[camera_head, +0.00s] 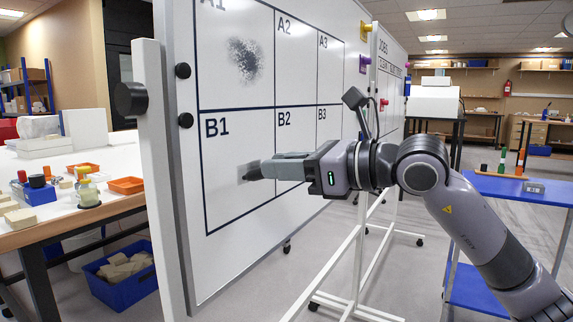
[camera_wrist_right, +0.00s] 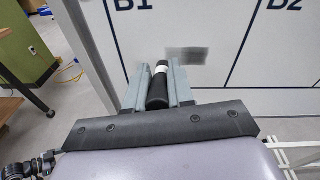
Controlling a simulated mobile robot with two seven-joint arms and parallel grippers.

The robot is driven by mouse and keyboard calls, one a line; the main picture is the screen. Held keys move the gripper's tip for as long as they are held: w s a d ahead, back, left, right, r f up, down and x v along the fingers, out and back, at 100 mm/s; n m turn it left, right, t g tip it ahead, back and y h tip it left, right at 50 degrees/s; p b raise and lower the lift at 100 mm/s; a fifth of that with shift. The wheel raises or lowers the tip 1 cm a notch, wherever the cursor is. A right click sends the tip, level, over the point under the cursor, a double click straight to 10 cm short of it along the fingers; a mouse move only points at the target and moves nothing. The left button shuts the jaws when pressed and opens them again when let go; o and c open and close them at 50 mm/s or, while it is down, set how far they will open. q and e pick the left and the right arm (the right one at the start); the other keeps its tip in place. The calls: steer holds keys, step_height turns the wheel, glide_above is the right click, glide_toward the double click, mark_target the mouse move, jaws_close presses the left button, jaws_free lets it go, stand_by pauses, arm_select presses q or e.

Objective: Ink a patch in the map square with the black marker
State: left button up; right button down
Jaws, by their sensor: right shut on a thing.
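The whiteboard (camera_head: 295,182) carries a map grid with squares labelled A1, A2, A3, B1, B2 and B3. My right gripper (camera_head: 275,167) is shut on the black marker (camera_wrist_right: 157,90), which has a white band and lies between the two fingers. The marker's dark end (camera_head: 254,172) points at the B1 square (camera_head: 222,185), at its right half. A small grey ink patch (camera_wrist_right: 186,56) shows in B1 near the marker; in the head view it is partly behind the marker's end. I cannot tell whether the tip touches the board. My left gripper is out of view.
A large dark speckled smear (camera_head: 245,60) fills part of square A1. A blue table (camera_head: 510,188) with upright markers stands at right. A workbench (camera_head: 60,228) with jars and trays is at left. The board's white stand (camera_head: 345,270) and post are close to my arm.

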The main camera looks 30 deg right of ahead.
steer(key=shift+p+x, duration=0.4)
steer(key=shift+x, duration=0.35)
steer(key=shift+r, duration=0.1)
stand_by(1.4)
steer(key=shift+s+d+b, duration=0.25)
steer(key=shift+s+b, duration=0.1)
steer(key=shift+b, duration=0.25)
steer(key=b+v, duration=0.1)
steer(key=v, duration=0.2)
steer(key=b+v, duration=0.1)
steer(key=shift+s+d+f+b, duration=0.2)
steer(key=shift+s+f+b, duration=0.1)
steer(key=shift+s+f, duration=0.05)
steer(key=shift+s+d, duration=0.25)
steer(key=shift+s, duration=0.2)
